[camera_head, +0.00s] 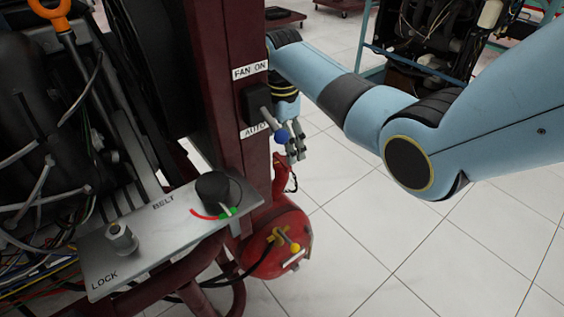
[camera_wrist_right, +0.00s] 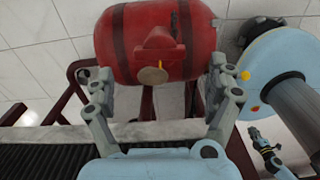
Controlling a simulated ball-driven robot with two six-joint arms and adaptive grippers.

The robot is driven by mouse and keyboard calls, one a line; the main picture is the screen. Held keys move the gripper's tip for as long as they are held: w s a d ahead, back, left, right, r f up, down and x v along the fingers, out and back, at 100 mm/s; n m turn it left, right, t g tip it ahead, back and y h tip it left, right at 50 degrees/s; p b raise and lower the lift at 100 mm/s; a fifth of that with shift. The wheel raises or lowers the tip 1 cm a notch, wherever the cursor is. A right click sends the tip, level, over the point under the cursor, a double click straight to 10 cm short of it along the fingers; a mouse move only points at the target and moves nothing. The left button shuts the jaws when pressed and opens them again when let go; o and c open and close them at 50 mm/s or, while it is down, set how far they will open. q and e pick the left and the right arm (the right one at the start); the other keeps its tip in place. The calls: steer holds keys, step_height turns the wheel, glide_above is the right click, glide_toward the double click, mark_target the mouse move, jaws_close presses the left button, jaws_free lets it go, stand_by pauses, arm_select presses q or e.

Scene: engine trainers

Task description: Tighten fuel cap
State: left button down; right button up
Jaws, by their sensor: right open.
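A red cylindrical tank (camera_head: 262,258) sits low beside the dark red post in the head view. It also fills the top middle of the right wrist view (camera_wrist_right: 200,40), with dark bands around it. What looks like my left gripper (camera_wrist_right: 258,136) is small at the lower right there.
The post carries a blue-tipped switch (camera_head: 282,135) close to my right gripper. A metal panel (camera_head: 150,240) with a black knob (camera_head: 215,190) and a lock switch (camera_head: 120,235) is at left. Tiled floor (camera_head: 400,260) is clear at right.

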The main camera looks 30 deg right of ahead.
mark_target(282, 160)
step_height(282, 160, down, 5)
steer(key=shift+b, duration=0.85)
steer(key=shift+c, duration=0.3)
steer(key=shift+r, duration=0.1)
steer(key=c, duration=1.1)
